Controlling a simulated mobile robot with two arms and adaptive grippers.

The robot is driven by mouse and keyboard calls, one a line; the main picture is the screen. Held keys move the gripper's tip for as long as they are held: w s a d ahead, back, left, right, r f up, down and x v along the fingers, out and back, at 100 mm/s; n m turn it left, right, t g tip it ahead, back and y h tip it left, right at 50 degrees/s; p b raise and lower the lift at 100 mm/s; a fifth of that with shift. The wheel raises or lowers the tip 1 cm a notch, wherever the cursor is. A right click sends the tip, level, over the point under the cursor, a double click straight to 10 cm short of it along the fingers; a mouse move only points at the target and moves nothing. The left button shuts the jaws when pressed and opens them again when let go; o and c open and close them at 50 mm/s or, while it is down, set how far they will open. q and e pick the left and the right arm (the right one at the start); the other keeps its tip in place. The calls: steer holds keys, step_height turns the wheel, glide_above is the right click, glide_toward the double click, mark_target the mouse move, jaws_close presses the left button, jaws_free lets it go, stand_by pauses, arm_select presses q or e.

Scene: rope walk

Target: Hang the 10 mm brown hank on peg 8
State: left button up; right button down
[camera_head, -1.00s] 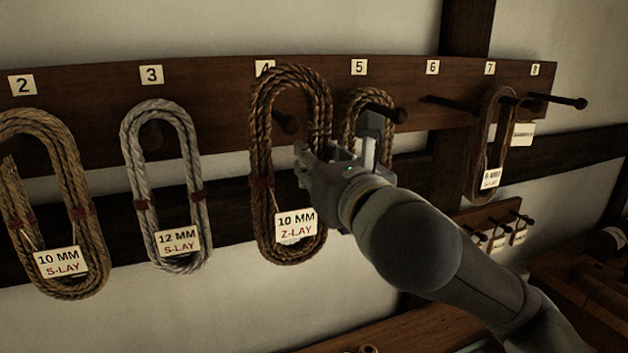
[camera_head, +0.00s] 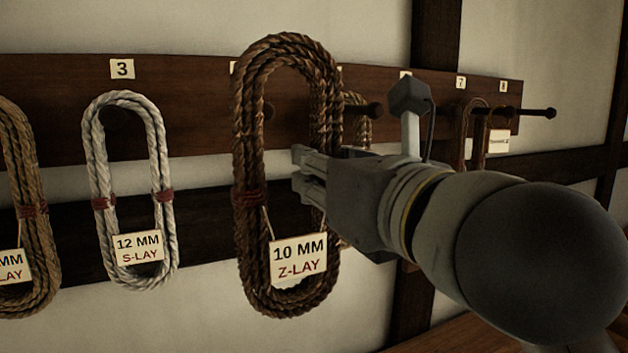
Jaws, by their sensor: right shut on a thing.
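The 10 mm brown hank (camera_head: 247,235), a dark brown loop tagged "10 MM Z-LAY" with red bindings, hangs upright in front of the board. My right gripper (camera_head: 308,172) is shut on its right-hand strand. A peg tip (camera_head: 268,108) shows through the loop, well below its top; how far the loop stands out from it I cannot tell. The long peg by label 8 (camera_head: 550,113) sticks out at the board's right end, and its outer end is bare. Label 8 (camera_head: 503,86) is above it. My left gripper is not in view.
A white 12 mm hank (camera_head: 97,200) hangs at 3, with a tan hank (camera_head: 30,240) further left. Behind my gripper are a partly hidden hank and a dark peg tip (camera_head: 375,110). A dark brown hank (camera_head: 466,125) hangs near label 7 (camera_head: 461,82), close to peg 8.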

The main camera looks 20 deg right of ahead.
steer(key=shift+s+d, duration=0.1)
steer(key=shift+s, duration=0.15)
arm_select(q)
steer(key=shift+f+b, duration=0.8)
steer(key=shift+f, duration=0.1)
arm_select(e)
steer(key=shift+f, duration=0.9)
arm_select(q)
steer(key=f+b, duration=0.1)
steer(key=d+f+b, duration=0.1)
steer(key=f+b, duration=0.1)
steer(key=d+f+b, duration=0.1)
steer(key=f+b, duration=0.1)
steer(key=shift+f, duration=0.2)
arm_select(e)
steer(key=s, duration=1.7)
steer(key=shift+d, duration=0.3)
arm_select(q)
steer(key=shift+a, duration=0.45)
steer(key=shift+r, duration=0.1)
arm_select(e)
steer(key=shift+r, duration=0.15)
